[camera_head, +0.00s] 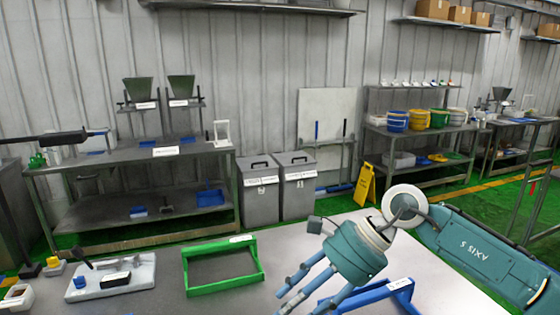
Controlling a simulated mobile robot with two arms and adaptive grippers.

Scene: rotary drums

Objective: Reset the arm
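My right arm comes in from the right edge, a teal link marked "AXIS 5" with a white round joint. My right gripper (301,294) hangs over the near table, pointing down and left. Its fingers are spread with a gap between them, and nothing shows in its grip. The lower finger ends run close to the bottom edge of the picture. My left gripper is not in view.
On the grey near table (285,240) lie a green frame (222,285), a blue frame (402,294) beside and partly behind my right gripper, and a white tray (140,270) with small items. Two grey bins (297,190) and a yellow floor sign (365,186) stand behind.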

